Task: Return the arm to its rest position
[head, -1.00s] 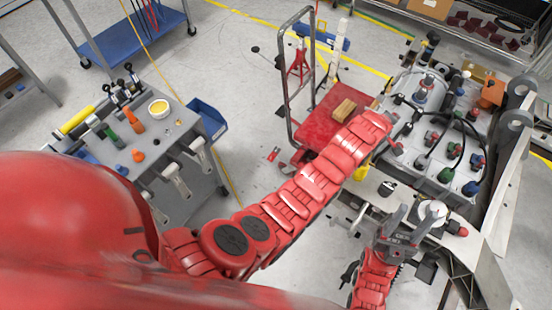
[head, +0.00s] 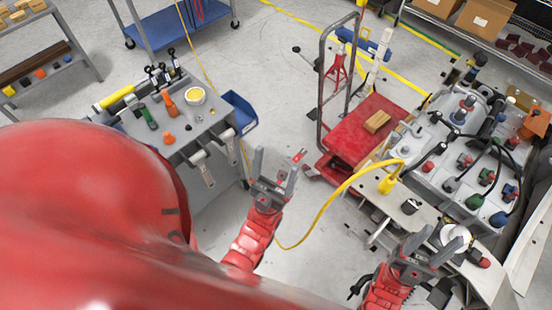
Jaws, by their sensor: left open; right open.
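My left gripper (head: 278,163) is open and empty, pointing up the picture over the bare floor between the grey tool cart and the red hand truck. Its red arm is drawn back close to my body. My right gripper (head: 438,243) is open beside a round white part (head: 455,238) at the front of the chassis fixture (head: 445,150). I cannot tell whether it touches that part. A yellow plug (head: 389,185) stands on the near edge of the fixture, with a yellow cable (head: 335,198) curving from it down towards my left arm.
The grey tool cart (head: 205,135) holds several tools and a yellow-filled bowl (head: 195,95), with a blue bin (head: 238,113) on its side. A red hand truck (head: 365,135) carries a wooden block (head: 377,121). Free floor lies around my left gripper.

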